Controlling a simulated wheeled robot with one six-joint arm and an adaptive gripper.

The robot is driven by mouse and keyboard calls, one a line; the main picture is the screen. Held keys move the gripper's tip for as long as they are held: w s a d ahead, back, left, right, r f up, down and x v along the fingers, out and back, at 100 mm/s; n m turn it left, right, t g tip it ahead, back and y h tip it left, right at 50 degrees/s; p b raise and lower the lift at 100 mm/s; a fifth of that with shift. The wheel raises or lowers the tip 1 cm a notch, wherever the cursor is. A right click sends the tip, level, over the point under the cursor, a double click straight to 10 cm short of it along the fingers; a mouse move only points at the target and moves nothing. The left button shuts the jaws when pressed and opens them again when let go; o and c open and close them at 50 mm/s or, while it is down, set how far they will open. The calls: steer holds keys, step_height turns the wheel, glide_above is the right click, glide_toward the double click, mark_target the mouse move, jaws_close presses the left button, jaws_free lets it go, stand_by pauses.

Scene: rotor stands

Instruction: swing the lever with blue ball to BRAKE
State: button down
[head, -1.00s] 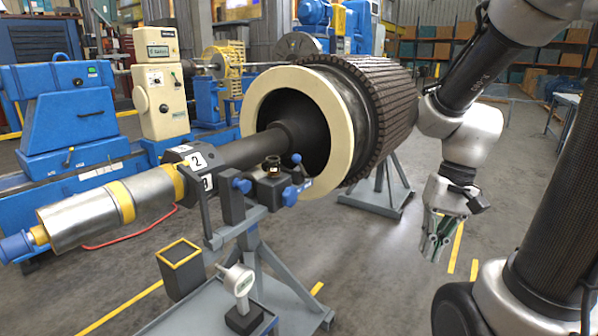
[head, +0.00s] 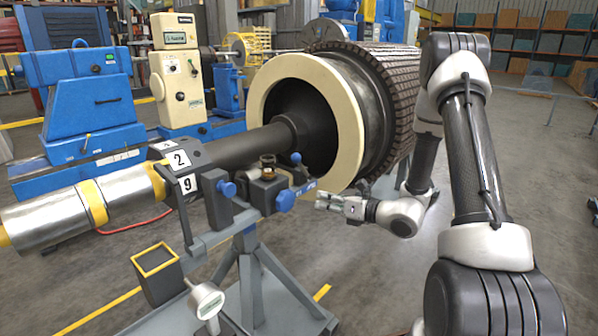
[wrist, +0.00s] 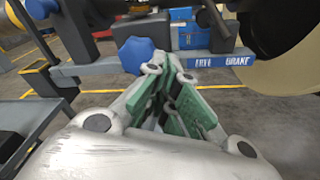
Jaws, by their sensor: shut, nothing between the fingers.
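The lever with the blue ball (head: 296,158) stands about upright at the right end of the stand's crossbar in the head view, in front of the cream ring. In the wrist view its ball cannot be made out. A blue plate marked BRAKE (wrist: 237,60) is on the bar in the wrist view, right of a second blue label (wrist: 201,62) that is hard to read. My gripper (head: 320,201) is right of and below the lever, pointing left, apart from it. In the wrist view its green-padded fingers (wrist: 178,66) are together and empty, just below the bar.
A blue knob (wrist: 136,53) is close to my fingertips in the wrist view. The big rotor drum (head: 385,85) and its cream ring (head: 352,130) stand behind my gripper. A gauge (head: 206,299) and an open box (head: 156,278) are on the stand's near side. Floor at right is clear.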

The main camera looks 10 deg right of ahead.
mark_target(302, 167)
steer(key=shift+w+d+r+m+t+h, duration=0.35)
steer(key=shift+w+r+m+t, duration=0.3)
steer(key=shift+w+m, duration=0.3)
steer(key=shift+s, duration=0.1)
steer(key=w+a+r, duration=0.2)
steer(key=w+a, duration=0.3)
steer(key=w, duration=0.5)
steer(key=shift+a+r, duration=0.15)
steer(key=shift+r, duration=0.2)
steer(key=shift+r, duration=0.1)
steer(key=shift+w+r+m, duration=0.1)
steer(key=shift+r+m, duration=0.1)
steer(key=shift+m, duration=0.15)
